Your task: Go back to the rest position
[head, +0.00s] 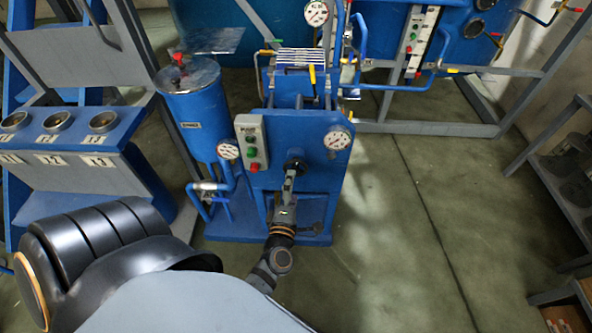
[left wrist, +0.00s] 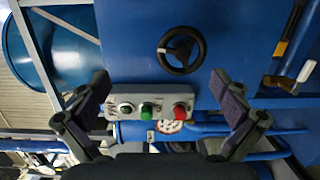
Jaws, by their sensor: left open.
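My left gripper (head: 289,185) is in front of the blue pump unit (head: 320,185) in the head view, close to a black handwheel (head: 295,164) on its front. In the left wrist view the two fingers of my left gripper (left wrist: 168,95) are spread wide with nothing between them. The handwheel also shows there (left wrist: 180,50), beyond the fingertips and apart from them. A grey button box (head: 251,142) with green and red buttons is left of the handwheel; in the left wrist view this box (left wrist: 122,98) appears between the fingers. My right gripper is out of both views.
A blue cylinder tank (head: 195,120) and pressure gauges (head: 337,138) are close to my left arm. A blue console (head: 75,155) stands at the left. A shelf rack (head: 560,160) is at the far right. The floor (head: 420,260) right of the unit is clear.

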